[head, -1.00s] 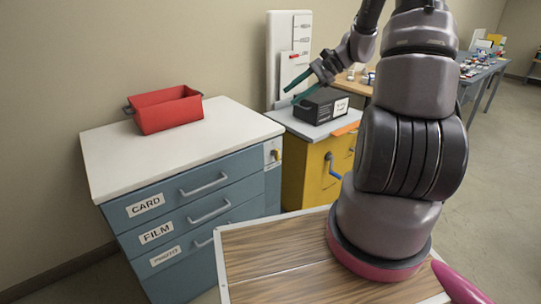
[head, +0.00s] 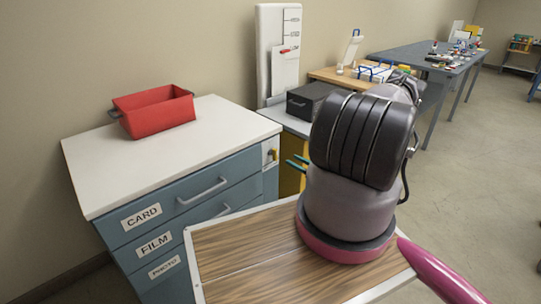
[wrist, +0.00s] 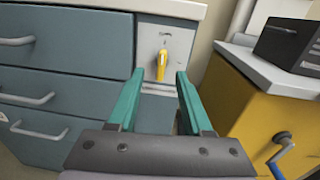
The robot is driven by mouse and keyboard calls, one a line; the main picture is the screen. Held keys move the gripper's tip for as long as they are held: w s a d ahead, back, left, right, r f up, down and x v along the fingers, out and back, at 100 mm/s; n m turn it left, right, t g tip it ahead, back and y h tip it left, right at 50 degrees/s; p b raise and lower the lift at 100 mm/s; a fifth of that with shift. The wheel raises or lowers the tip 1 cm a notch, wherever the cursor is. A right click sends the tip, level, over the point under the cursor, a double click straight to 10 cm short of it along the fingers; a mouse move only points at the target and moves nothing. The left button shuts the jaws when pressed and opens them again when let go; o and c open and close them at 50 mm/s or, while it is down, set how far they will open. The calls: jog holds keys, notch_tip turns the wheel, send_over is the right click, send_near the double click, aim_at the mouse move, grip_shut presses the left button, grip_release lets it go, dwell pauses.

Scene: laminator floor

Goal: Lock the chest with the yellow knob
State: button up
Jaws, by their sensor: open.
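The chest (head: 215,150) is a blue-grey cabinet with a white top. Its visible drawers, labelled CARD, FILM and PHOTO, look shut. The yellow knob (head: 271,155) sits on a pale plate at the upper right of the chest's front. In the wrist view the yellow knob (wrist: 162,65) stands roughly upright, with small dark marks above it. My gripper (head: 291,160) is open and empty, facing the plate. In the wrist view my gripper's teal fingers (wrist: 160,72) frame the knob left and right; I cannot see contact. My arm hides part of the gripper in the head view.
A red bin (head: 155,112) stands on the chest. Right of it, a yellow cabinet (wrist: 250,110) with a blue crank (wrist: 283,150) carries a black box (head: 308,100). A white scale board (head: 278,55) stands behind. Benches with small items lie beyond.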

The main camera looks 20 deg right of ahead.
aim_at(277, 155)
jog(key=shift+m+t+h, duration=0.3)
jog(key=shift+m+h, duration=0.3)
jog(key=x, duration=0.3)
jog(key=f+x, duration=0.1)
jog(key=x, duration=0.3)
jog(key=f+x, duration=0.1)
jog(key=x, duration=0.2)
jog(key=shift+w+a, duration=0.15)
jog(key=shift+w, duration=0.1)
grip_shut()
